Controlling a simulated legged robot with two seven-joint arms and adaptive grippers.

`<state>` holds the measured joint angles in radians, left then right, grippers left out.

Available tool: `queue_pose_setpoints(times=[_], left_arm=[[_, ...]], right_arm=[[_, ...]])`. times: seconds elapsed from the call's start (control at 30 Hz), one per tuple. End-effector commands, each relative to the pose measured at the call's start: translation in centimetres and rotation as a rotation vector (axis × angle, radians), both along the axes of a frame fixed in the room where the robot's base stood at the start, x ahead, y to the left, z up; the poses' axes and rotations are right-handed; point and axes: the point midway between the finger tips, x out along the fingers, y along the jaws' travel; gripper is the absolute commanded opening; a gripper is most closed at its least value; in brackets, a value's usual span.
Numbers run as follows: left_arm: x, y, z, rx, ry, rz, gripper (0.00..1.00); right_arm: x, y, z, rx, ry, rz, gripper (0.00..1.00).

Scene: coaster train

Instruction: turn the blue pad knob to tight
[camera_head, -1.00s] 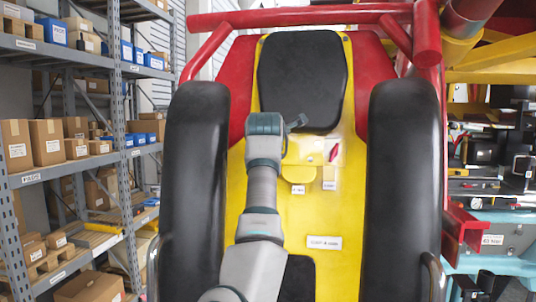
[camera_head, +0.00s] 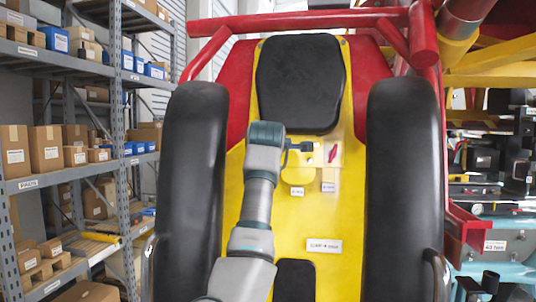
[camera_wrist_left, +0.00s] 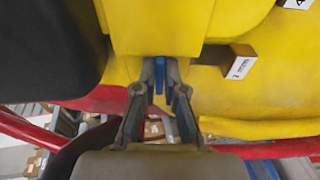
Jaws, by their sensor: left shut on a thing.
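My left gripper (camera_head: 304,147) reaches in over the yellow panel (camera_head: 285,222) of the seat, just below the black headrest (camera_head: 300,82). In the left wrist view its two fingers (camera_wrist_left: 160,92) are closed around a narrow blue piece, the blue pad knob (camera_wrist_left: 160,72), which sits at the edge of a yellow block (camera_wrist_left: 158,25). The knob's blue shows between the fingertips; in the head view I cannot make it out. I cannot read its turn position. My right gripper is not in view.
A red pointer (camera_head: 333,153) on a pale plate is just right of the gripper. Small labels (camera_head: 297,191) lie below. Black padded side bars (camera_head: 402,195) flank the panel. A grey shelf with boxes (camera_head: 46,149) stands left.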

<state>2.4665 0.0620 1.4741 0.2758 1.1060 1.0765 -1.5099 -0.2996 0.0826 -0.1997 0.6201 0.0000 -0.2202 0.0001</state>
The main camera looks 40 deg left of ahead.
Motion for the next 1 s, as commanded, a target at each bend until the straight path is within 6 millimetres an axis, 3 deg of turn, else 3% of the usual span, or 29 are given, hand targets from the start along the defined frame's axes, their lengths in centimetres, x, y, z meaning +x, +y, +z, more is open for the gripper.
queue_pose_setpoints(times=[0.37,0.4,0.47,1.0], left_arm=[[0.19,0.09,-0.52,-0.003,0.013,-0.001,0.00],[0.19,0.09,-0.51,-0.003,0.013,-0.001,0.19],[0.16,0.08,-0.45,-0.002,0.012,-0.001,0.34],[-0.25,-0.31,0.19,0.002,0.002,-0.002,0.34]], right_arm=[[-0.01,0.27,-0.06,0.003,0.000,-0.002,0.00],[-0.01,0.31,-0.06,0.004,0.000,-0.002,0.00],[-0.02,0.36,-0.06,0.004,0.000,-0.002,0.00],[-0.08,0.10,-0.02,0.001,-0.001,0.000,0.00]])
